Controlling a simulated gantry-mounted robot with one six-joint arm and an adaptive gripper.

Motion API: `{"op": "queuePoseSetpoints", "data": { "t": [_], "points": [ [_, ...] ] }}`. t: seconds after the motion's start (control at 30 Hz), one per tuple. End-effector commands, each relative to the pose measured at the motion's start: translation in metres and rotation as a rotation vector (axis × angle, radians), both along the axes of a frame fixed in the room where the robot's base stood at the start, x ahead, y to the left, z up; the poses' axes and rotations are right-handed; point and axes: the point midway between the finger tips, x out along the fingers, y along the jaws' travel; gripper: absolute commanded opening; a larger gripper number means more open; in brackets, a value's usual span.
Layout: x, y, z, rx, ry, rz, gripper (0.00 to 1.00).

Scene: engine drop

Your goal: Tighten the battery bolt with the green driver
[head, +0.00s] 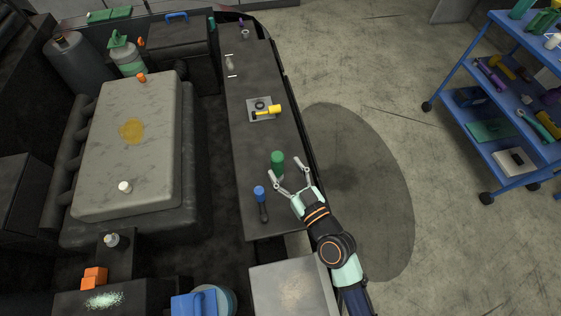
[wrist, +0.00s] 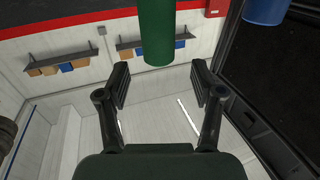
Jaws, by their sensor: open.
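The green driver (head: 278,160) stands on the dark bench, its green handle uppermost. My gripper (head: 286,168) is open and empty, with its fingers spread close to the near side of the handle. In the wrist view the green handle (wrist: 157,32) hangs in from the top edge, in line with the gap between the fingers (wrist: 161,75) and just past their tips. The fingers do not close on it. A dark box with pale green crust (head: 103,299) at lower left looks like the battery. I cannot make out its bolt for certain.
A blue-handled tool (head: 259,191) stands left of the green driver; its handle also shows in the wrist view (wrist: 265,9). A yellow-handled tool (head: 273,111) lies farther up the bench. A grey box (head: 290,288) is below. The engine block (head: 150,170) is left.

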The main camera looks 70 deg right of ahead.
Motion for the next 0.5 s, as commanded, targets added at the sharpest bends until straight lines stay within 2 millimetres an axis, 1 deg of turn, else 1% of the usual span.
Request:
{"op": "queuePoseSetpoints", "data": {
  "t": [0.13,0.33,0.4,0.5],
  "points": [
    [0.006,-0.006,0.001,0.000,0.000,0.002,0.67],
    [0.031,-0.031,0.000,0.000,0.000,0.002,0.67],
    [0.036,-0.035,-0.001,0.001,-0.001,0.002,0.67],
    [0.038,-0.037,-0.002,0.001,0.000,0.002,0.67]
  ]
}}
